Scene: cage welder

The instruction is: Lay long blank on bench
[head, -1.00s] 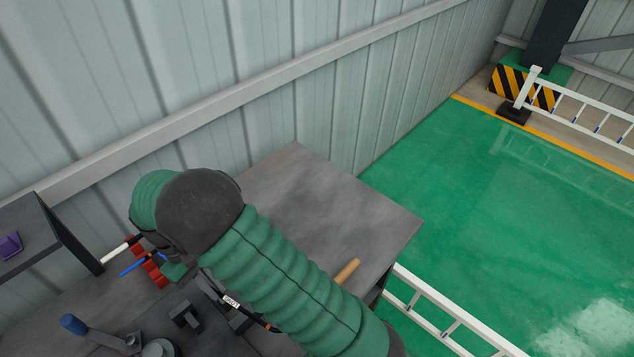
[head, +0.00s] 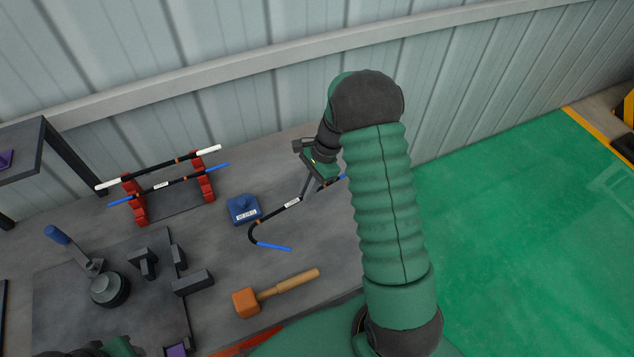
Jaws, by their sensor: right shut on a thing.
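A bent black rod with blue ends (head: 276,215), a white label and an orange band is in my right gripper (head: 306,194), over the right part of the grey bench (head: 325,245). My right gripper points down and is shut on the rod's straight part. The rod's near end hooks round. I cannot tell whether the rod touches the bench. Two straight rods lie across a red rack (head: 138,212): a white-ended rod (head: 150,172) behind and a blue-ended rod (head: 185,179) in front. Which rod is the long blank is not clear.
A blue block (head: 243,209) with a label sits left of the bent rod. An orange-headed mallet (head: 246,302) lies at the front. A dark bending fixture (head: 110,290) with a blue-handled lever stands at left. The corrugated wall (head: 250,60) closes the back.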

